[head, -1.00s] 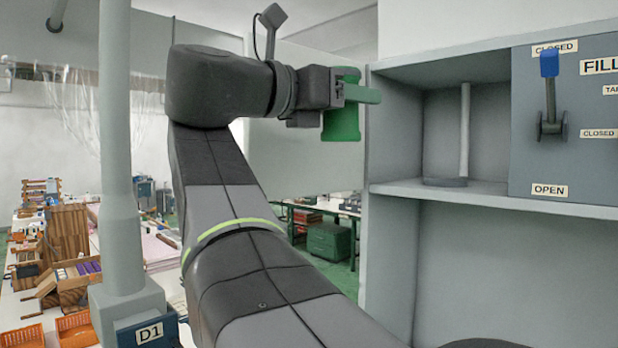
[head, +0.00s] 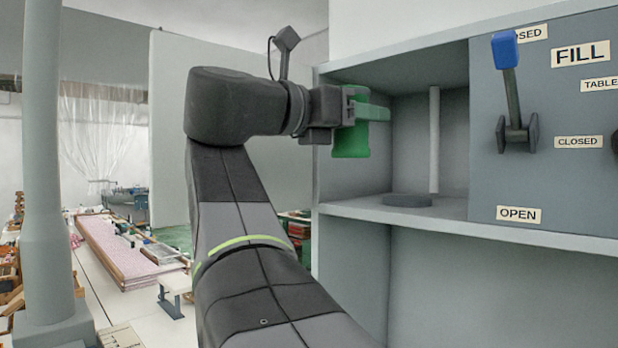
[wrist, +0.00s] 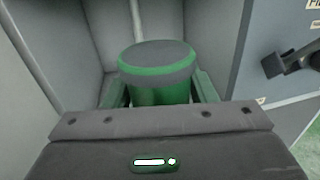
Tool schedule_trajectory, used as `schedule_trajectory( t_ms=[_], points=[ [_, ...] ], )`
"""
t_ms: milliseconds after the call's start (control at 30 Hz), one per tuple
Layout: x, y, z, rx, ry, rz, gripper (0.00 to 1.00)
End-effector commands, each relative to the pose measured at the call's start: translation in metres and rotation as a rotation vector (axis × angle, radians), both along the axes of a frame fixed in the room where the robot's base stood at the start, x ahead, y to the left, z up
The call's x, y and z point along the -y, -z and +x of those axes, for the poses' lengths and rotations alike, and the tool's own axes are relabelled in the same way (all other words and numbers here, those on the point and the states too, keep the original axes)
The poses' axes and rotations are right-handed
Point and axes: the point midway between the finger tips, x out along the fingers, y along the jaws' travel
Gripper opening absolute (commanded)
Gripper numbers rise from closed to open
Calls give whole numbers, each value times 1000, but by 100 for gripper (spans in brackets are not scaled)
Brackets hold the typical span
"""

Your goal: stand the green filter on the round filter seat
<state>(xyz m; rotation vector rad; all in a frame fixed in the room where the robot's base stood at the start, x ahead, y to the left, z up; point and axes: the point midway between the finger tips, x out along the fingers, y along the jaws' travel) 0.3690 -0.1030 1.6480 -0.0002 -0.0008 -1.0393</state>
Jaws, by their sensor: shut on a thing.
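The green filter (head: 350,139) is held upright in my gripper (head: 362,112), at the open left side of the grey cabinet, above its shelf level. In the wrist view the filter (wrist: 158,85) stands between the two green fingers (wrist: 160,92), its grey top with a green rim facing the camera. The round filter seat (head: 407,200) is a low dark disc on the cabinet shelf, to the right of and below the filter in the head view. The seat is not seen in the wrist view.
A thin upright pipe (head: 434,140) stands behind the seat. The cabinet shelf (head: 470,222) has a front edge below my gripper. To the right is a panel with a blue-ended lever (head: 507,90). The cabinet's left wall (head: 330,170) is close to the filter.

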Motion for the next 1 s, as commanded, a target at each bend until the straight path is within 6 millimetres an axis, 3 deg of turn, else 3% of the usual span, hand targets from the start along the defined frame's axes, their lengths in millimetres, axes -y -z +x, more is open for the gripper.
schedule_trajectory(
  t_ms=[933, 1000],
  points=[
    [141, -2, 123, -1, 4, 0, 21],
    [137, 16, 121, -3, 0, 1, 21]
  ],
)
